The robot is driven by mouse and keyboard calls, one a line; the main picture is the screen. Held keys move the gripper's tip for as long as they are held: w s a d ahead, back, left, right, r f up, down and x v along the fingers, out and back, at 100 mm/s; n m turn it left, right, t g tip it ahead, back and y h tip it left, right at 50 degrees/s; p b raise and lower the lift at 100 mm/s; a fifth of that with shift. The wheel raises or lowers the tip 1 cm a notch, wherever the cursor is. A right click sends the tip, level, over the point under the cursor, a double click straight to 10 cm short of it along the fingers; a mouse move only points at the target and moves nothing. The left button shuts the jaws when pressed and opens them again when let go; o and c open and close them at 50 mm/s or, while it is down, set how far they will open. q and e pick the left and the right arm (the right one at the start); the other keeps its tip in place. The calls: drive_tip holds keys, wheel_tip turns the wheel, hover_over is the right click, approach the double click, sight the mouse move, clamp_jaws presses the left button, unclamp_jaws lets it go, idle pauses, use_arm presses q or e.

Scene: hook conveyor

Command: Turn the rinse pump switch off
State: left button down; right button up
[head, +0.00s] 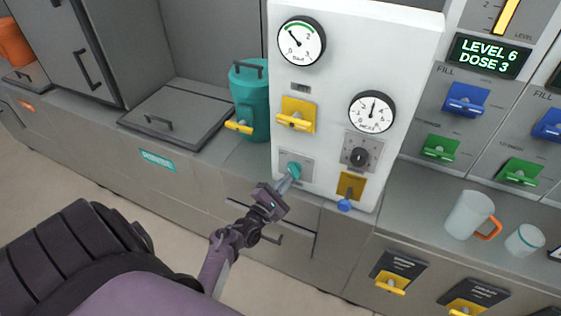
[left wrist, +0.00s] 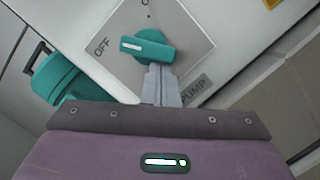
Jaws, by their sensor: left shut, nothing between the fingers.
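The pump switch is a teal knob (head: 293,170) on a square grey plate low on the white panel. In the left wrist view the knob (left wrist: 150,46) has a white mark at its left end, on the side of the OFF lettering. PUMP is printed at the plate's lower right corner, and another label at the top is cut short. My left gripper (head: 285,185) is shut and empty. Its fingertips (left wrist: 160,72) are right at the knob's lower edge; I cannot tell whether they touch. My right gripper is not in view.
Above the knob are a yellow lever (head: 297,115) and a round gauge (head: 301,41). A teal canister (head: 250,100) stands left of the panel. Mugs (head: 470,215) stand on the right counter.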

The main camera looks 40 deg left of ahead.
use_arm(q)
drive_tip(key=shift+d+f+n, duration=0.1)
drive_tip(key=shift+d+n, duration=0.1)
drive_tip(key=shift+n, duration=0.7)
